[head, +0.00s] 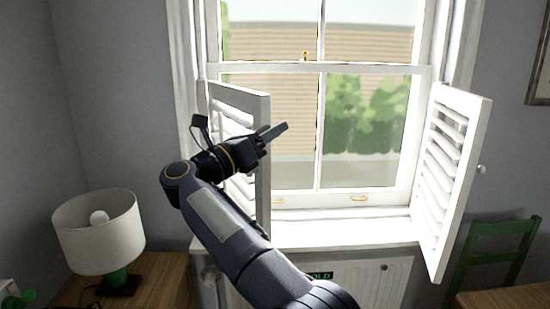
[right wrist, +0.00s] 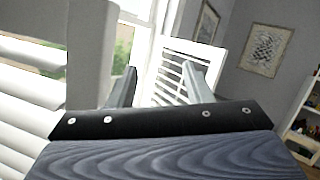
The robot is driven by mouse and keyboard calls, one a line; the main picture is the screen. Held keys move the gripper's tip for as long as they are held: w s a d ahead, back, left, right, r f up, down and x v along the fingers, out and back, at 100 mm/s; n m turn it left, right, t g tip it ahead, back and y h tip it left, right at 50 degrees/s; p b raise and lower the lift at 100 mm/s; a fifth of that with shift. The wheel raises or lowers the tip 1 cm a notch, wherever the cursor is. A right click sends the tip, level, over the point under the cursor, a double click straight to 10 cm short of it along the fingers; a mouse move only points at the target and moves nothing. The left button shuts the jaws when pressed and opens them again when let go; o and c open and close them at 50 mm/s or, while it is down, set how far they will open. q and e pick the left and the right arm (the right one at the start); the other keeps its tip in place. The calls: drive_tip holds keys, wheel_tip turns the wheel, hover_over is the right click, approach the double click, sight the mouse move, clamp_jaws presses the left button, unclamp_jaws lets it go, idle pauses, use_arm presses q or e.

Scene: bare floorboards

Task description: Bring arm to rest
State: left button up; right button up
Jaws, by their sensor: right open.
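My right arm (head: 225,220) reaches up from the bottom of the head view, bends at its elbow on the left and ends in the right gripper (head: 278,131), which points right. The gripper is in front of the window, beside the left white shutter (head: 262,180), and overlaps it in the picture. In the right wrist view the two fingers of the gripper (right wrist: 160,85) stand apart with nothing between them. The left shutter (right wrist: 88,70) fills the left side there, close by; contact cannot be told. My left gripper is not in view.
The right shutter (head: 450,175) stands open beyond the windowsill (head: 340,233). A lamp (head: 100,235) stands on a wooden table (head: 165,278) at left. A green chair (head: 497,250) is at right. A framed picture (right wrist: 265,48) and a shelf (right wrist: 305,125) show in the right wrist view.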

drive_tip(key=w+d+r+n+t+y, duration=0.2)
drive_tip(key=d+r+n+t+y, duration=0.2)
drive_tip(key=d+n, duration=0.3)
drive_tip(key=w+d+r+n+t+y, duration=0.3)
drive_tip(key=d+n, duration=0.3)
drive_tip(key=s+d+f+n+y, duration=0.25)
drive_tip(key=d+n+y, duration=0.25)
drive_tip(key=n+y, duration=0.35)
drive_tip(key=s+d+f+n+g+y, duration=0.2)
drive_tip(key=s+f+n+g, duration=0.6)
drive_tip(key=s+f, duration=1.1)
drive_tip(key=s+d+f+n+g+y, duration=0.2)
drive_tip(key=s+f+n+g, duration=0.5)
drive_tip(key=s+f, duration=1.2)
drive_tip(key=s+n, duration=0.3)
drive_tip(key=n, duration=0.1)
drive_tip(key=shift+f+g, duration=0.35)
drive_tip(key=shift+g, duration=0.05)
drive_tip(key=shift+d, duration=0.1)
